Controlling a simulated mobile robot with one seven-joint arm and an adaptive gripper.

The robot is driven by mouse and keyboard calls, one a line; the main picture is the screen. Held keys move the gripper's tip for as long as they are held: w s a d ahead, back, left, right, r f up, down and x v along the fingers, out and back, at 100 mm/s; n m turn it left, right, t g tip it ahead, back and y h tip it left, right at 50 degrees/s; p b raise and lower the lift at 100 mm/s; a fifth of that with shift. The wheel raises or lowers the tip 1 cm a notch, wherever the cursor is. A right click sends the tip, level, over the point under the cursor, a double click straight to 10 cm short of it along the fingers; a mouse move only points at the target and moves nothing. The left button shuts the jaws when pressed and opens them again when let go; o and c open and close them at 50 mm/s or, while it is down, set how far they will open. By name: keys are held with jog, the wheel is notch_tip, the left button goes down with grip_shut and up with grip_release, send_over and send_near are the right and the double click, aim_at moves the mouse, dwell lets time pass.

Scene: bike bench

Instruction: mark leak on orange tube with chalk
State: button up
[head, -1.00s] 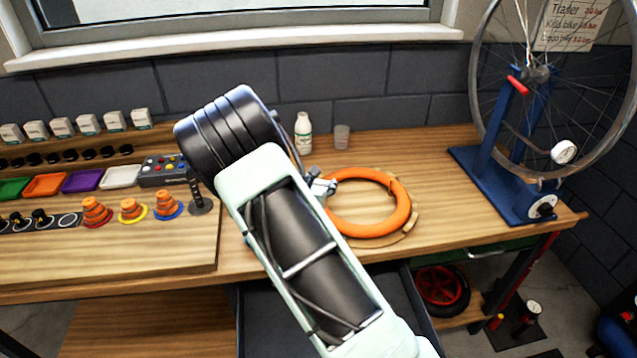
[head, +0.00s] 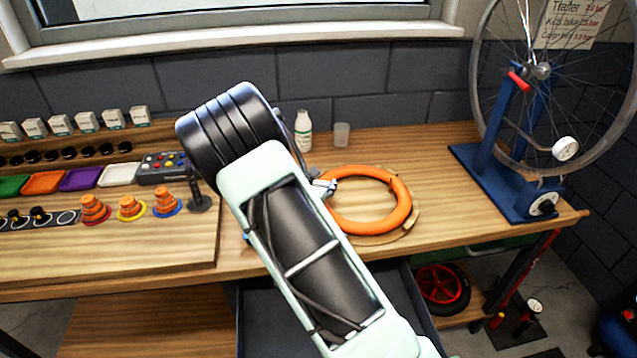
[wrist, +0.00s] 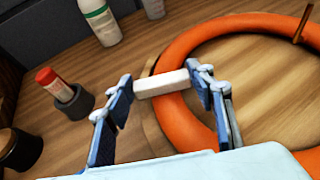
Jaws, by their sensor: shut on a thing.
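The orange tube (head: 375,222) lies as a ring on a round wooden board on the bench, right of my arm; it also shows in the wrist view (wrist: 187,50). My gripper (wrist: 168,88) is shut on a white stick of chalk (wrist: 161,83), held crosswise between its fingers. In the wrist view the chalk appears over the tube's left edge; whether it touches cannot be told. In the head view my arm hides most of my gripper and the chalk. No leak can be made out on the tube.
A white bottle (head: 303,131) and a clear cup (head: 342,134) stand behind the tube. A blue wheel stand (head: 492,185) is at the right. A red-capped item (wrist: 58,86) stands in a dark holder at the wrist view's left. Bench right of the tube is clear.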

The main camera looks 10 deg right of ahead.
jog(key=shift+s+a+f, duration=0.1)
jog(key=shift+s+a, duration=0.05)
jog(key=shift+s, duration=0.2)
jog(key=shift+w, duration=0.15)
jog(key=shift+w+d+b, duration=0.25)
jog(key=shift+w, duration=0.25)
jog(key=shift+w+d+b, duration=0.2)
jog(key=shift+w+d, duration=0.05)
jog(key=shift+w, duration=0.2)
jog(key=shift+r+p, duration=2)
jog(key=shift+r, duration=1.6)
